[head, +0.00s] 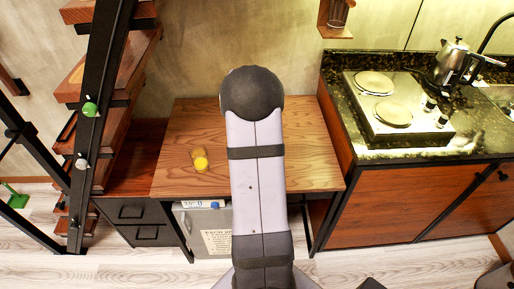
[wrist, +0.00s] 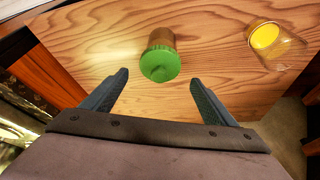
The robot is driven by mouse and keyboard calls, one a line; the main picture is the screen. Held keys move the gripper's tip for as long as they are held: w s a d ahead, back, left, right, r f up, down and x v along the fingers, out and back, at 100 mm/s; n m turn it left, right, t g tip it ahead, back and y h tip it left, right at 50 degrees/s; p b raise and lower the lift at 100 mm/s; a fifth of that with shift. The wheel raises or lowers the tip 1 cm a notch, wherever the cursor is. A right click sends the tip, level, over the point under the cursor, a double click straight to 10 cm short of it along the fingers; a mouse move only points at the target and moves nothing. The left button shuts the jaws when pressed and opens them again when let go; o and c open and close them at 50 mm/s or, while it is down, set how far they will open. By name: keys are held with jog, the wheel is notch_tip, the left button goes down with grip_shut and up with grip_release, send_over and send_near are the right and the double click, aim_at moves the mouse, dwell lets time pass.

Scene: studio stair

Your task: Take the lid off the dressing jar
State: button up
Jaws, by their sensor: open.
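In the wrist view, a brownish jar with a ridged green lid (wrist: 160,64) is on the wooden table. A clear jar with a yellow lid (wrist: 265,36) is on the table to its right. The yellow-lidded jar also shows in the head view (head: 200,161). I cannot tell which jar is the dressing jar; both have lids on. My gripper (wrist: 158,77) is open and empty. Its fingers appear on either side of the green lid, and I see no contact. In the head view my arm hides the gripper and the green-lidded jar.
The wooden table (head: 180,130) has bare room around the jars. On the right is a dark stone counter (head: 390,153) with a hob (head: 388,128) and a kettle (head: 454,63). A staircase (head: 108,75) stands at the left. A small fridge (head: 190,222) is under the table.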

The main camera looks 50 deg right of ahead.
jog(key=shift+p+x, duration=0.6)
jog(key=shift+x, duration=1.55)
jog(key=shift+s, duration=0.1)
jog(key=c, duration=1.1)
